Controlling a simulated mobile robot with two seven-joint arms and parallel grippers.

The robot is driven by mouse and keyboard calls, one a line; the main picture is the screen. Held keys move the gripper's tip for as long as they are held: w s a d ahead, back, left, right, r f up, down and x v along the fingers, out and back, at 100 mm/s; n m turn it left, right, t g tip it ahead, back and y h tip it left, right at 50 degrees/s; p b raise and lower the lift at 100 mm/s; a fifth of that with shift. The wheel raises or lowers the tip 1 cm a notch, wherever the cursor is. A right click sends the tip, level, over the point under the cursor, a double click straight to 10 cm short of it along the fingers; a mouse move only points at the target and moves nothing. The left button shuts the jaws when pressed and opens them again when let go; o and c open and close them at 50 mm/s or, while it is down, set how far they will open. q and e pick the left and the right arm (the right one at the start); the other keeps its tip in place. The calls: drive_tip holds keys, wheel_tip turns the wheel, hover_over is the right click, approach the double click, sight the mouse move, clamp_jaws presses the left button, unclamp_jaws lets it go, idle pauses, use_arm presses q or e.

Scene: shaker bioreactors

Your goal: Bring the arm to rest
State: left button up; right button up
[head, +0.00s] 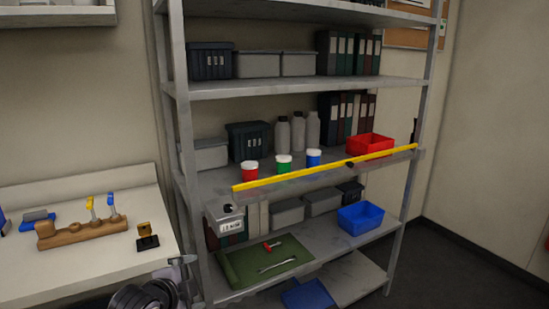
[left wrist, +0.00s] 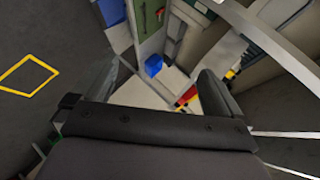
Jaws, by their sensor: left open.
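My left gripper (head: 183,266) shows at the bottom of the head view, beside the left post of the metal shelf rack (head: 196,180) and by the right front corner of the white bench (head: 90,262). In the left wrist view my left gripper (left wrist: 155,78) has its two dark fingers wide apart, with nothing between them. Beyond the fingers lie the floor and furniture at a slant. My right gripper is in neither view.
On the rack are red, green and blue lidded tubs (head: 284,163), a red bin (head: 369,145), a blue bin (head: 360,216) and a green mat (head: 240,262) with tools. A yellow bar (head: 330,167) runs along the middle shelf edge. The bench holds a wooden tool block (head: 80,233).

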use_arm(q)
drive_tip(key=s+a+f+n, duration=0.1)
drive_tip(key=s+f+n, duration=0.6)
drive_tip(key=s, duration=0.7)
drive_tip(key=s+a+f+n, duration=0.1)
drive_tip(key=s+f+n, duration=0.6)
drive_tip(key=s+f, duration=0.4)
drive_tip(key=s, duration=0.4)
drive_tip(key=shift+g, duration=0.3)
